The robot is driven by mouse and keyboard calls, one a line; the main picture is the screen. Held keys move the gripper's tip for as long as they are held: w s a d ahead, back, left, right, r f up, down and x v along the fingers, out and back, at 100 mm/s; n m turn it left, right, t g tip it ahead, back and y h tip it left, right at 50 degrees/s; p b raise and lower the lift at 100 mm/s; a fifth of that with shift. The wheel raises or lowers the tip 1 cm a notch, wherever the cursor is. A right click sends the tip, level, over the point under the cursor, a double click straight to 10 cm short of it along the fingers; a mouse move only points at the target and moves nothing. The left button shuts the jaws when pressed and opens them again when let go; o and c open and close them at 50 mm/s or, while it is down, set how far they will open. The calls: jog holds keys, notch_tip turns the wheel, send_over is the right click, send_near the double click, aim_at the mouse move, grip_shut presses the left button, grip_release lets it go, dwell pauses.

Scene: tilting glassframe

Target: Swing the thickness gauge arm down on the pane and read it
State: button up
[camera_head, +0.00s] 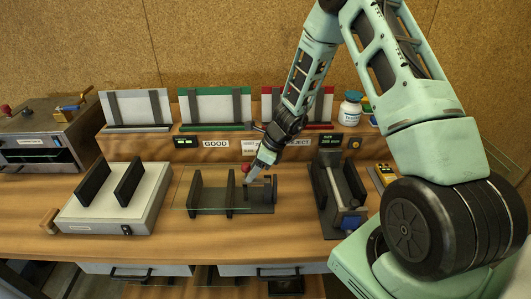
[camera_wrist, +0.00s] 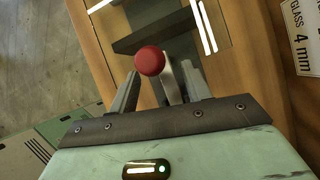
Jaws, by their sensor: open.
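The gauge arm's red knob (camera_head: 245,168) is raised above the base, close to my gripper (camera_head: 250,180). In the wrist view the red knob (camera_wrist: 150,60) and a pale lever (camera_wrist: 172,82) lie between the two spread fingers of my gripper (camera_wrist: 165,88). The fingers look apart, one on each side; I cannot tell whether either touches the lever. The pane's contact point with the gauge is hidden.
A white box with dark uprights (camera_head: 140,210) stands left. A dark clamp device (camera_head: 340,195) stands right, near a yellow meter (camera_head: 385,174). Behind are the rack's GOOD label (camera_head: 216,143), small displays (camera_head: 188,142) and a white bottle (camera_head: 350,108). The front bench strip is clear.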

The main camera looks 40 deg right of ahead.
jog(key=b+v, duration=0.1)
jog(key=v, duration=1.5)
jog(key=shift+r, duration=0.2)
jog(key=shift+s+d, duration=0.1)
jog(key=shift+d, duration=0.05)
